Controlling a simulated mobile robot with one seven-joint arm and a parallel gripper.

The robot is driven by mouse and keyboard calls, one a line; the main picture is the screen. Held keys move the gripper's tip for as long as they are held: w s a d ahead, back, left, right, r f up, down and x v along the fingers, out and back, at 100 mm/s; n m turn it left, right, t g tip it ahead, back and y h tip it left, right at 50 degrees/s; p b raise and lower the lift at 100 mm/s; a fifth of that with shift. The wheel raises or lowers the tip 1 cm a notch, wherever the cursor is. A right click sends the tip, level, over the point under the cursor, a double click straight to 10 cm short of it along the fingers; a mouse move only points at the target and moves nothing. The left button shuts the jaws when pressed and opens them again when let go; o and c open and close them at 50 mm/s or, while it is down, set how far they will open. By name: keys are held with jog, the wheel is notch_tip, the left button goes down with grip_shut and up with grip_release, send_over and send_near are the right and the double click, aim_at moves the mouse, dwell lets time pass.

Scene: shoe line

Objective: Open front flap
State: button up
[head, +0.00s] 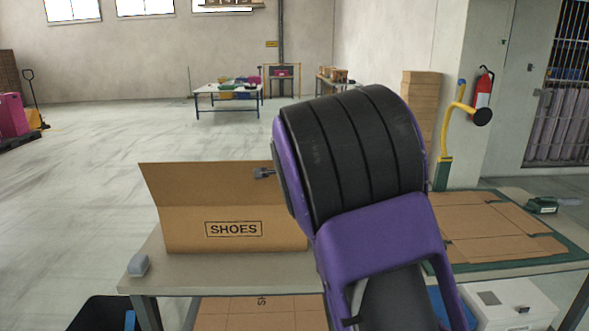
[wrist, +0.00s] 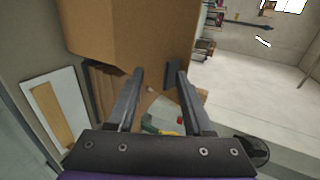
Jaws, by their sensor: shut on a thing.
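A brown cardboard box marked SHOES (head: 235,240) stands on a grey table, its lettered face toward me. A plain, darker cardboard flap (head: 200,182) rises above that face and flares wider toward its top. My gripper (head: 264,173) is at the right part of this flap, with a dark fingertip showing in front of it. The rest of the gripper and the box's right end are hidden behind my purple and black arm. In the wrist view, cardboard (wrist: 125,35) fills the upper left, reaching the fingers (wrist: 160,80). The gripper is shut on the cardboard flap, though the contact is unclear.
The grey table (head: 225,281) has a small grey block (head: 138,265) at its left corner. Flat cardboard sheets (head: 490,230) lie on a green-edged surface at right. A white box (head: 515,305) is at lower right. The floor at left is open.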

jog(key=shift+o, duration=0.5)
jog(key=shift+a+f, duration=0.1)
jog(key=shift+f, duration=0.8)
jog(key=shift+s+r, duration=0.1)
jog(key=r+p+v, duration=0.1)
jog(key=p+v, duration=0.8)
jog(key=v, duration=0.8)
jog(key=shift+r, duration=0.2)
